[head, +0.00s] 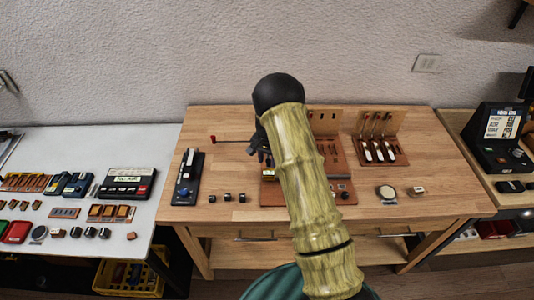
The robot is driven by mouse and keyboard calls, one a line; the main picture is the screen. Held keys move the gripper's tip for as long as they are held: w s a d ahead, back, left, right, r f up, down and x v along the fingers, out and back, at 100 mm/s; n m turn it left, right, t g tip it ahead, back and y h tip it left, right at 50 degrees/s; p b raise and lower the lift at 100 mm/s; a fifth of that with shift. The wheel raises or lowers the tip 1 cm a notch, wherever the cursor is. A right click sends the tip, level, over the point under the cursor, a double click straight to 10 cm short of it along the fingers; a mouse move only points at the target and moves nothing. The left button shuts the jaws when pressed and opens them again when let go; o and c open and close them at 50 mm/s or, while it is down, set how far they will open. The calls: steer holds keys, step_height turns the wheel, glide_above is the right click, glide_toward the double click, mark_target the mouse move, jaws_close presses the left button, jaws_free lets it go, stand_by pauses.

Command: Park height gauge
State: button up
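My gripper (261,146) is a dark shape above the back middle of the wooden table, partly hidden by my bamboo-patterned arm. Its fingers are too small and covered to tell whether they are open or shut. A thin dark rod with a red end (213,139) runs leftward from beside the gripper; I cannot tell if it is held. I cannot identify the height gauge for certain. A long black holder (187,180) with a pale and blue piece on it lies at the table's left. A brown wooden stand (328,124) stands behind my arm, mostly hidden.
Several small dark blocks (228,197) sit in a row at the front left of the wooden table (430,150). A wooden rack (380,150) holds white-tipped tools. A round disc (386,192) lies front right. The white table (120,244) is crowded. The wooden table's right side is clear.

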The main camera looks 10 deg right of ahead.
mark_target(267, 161)
step_height(267, 161, up, 17)
steer(key=b, duration=0.4)
steer(key=shift+r, duration=0.2)
steer(key=shift+a, duration=0.1)
steer(key=s+a+n+t, duration=0.2)
steer(key=s+n, duration=0.6)
steer(key=s, duration=2)
steer(key=shift+f+t, duration=0.2)
steer(key=shift+t, duration=0.1)
steer(key=shift+s, duration=0.1)
